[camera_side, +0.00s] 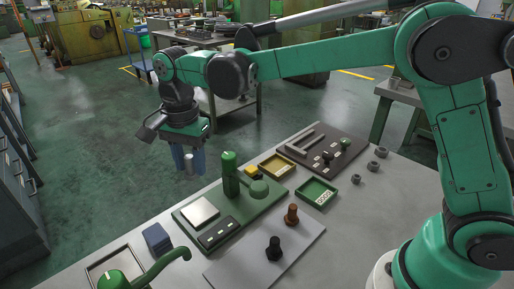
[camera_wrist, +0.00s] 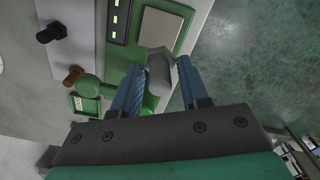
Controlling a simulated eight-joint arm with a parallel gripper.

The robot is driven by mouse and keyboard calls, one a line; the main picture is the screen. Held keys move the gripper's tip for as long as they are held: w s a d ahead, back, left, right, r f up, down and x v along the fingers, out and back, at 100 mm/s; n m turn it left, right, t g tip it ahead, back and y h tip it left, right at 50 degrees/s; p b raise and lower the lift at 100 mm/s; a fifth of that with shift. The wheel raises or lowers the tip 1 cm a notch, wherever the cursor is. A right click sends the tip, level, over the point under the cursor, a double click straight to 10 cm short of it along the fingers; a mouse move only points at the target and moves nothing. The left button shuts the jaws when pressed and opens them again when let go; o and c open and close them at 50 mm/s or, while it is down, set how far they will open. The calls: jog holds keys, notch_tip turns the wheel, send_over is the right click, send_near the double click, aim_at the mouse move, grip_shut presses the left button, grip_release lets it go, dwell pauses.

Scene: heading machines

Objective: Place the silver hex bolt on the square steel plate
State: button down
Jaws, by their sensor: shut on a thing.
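My gripper (camera_side: 188,172) has blue fingers and is shut on the silver hex bolt (camera_side: 189,165). It holds the bolt in the air, up and to the left of the plate in the side view, near the bench edge. In the wrist view the bolt (camera_wrist: 159,75) sits between the fingertips (camera_wrist: 160,66), its wider head toward the top. The square steel plate (camera_side: 198,211) lies bare on the left part of a green base.
A green post with a lever (camera_side: 231,175) stands on the base beside the plate. A black bolt (camera_side: 273,248) and a brown bolt (camera_side: 292,214) stand on a pale board. A blue block (camera_side: 157,238), green tray (camera_side: 317,189) and yellow tray (camera_side: 277,165) are nearby.

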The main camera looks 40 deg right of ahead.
aim_at(200, 211)
notch_tip(200, 211, down, 9)
dwell(0.4)
jog(key=shift+f, duration=0.1)
jog(key=shift+c, duration=2.2)
grip_release()
